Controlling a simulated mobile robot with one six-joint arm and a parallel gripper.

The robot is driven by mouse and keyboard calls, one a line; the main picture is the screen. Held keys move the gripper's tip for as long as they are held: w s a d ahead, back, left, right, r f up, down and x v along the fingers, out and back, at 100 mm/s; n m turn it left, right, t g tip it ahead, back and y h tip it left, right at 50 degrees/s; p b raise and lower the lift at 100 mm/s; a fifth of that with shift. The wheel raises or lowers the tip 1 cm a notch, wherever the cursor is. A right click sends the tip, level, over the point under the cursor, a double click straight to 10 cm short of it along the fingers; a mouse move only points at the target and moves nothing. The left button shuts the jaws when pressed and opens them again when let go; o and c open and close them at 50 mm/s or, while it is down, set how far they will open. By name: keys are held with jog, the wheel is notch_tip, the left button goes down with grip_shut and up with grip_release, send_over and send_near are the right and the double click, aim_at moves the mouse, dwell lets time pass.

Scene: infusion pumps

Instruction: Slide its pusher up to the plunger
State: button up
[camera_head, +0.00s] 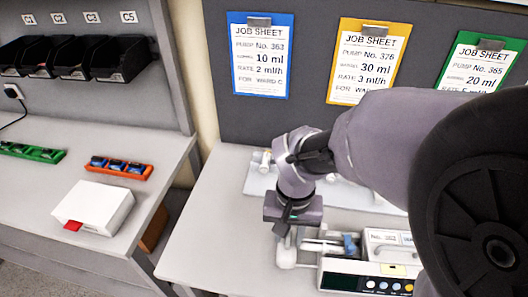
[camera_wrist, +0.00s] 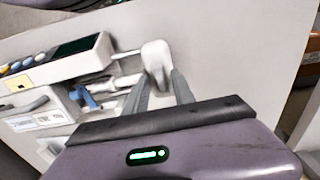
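The syringe pump (camera_head: 372,262) stands on the right bench, its buttons and dark display facing front; it also shows at the left of the wrist view (camera_wrist: 62,62). Its white pusher (camera_wrist: 157,56) stands at the end of a rod beside the pump; in the head view it shows at the pump's left (camera_head: 286,254). A syringe lies in the pump with its plunger (camera_wrist: 98,86) toward the pusher, a gap apart. A blue clamp (camera_wrist: 86,97) sits over the syringe. My gripper (camera_wrist: 160,74) reaches down with one finger on each side of the pusher, apparently closed against it.
Job sheets (camera_head: 260,55) hang on the grey panel behind the bench. A pale tray (camera_head: 258,182) lies behind the pump, partly hidden by my arm. The left bench holds a white box (camera_head: 93,207) and an orange rack (camera_head: 121,168). Bench left of the pusher is clear.

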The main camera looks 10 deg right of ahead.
aim_at(289, 238)
notch_tip(289, 238, up, 7)
jog(key=p, duration=0.6)
jog(key=shift+f, duration=0.1)
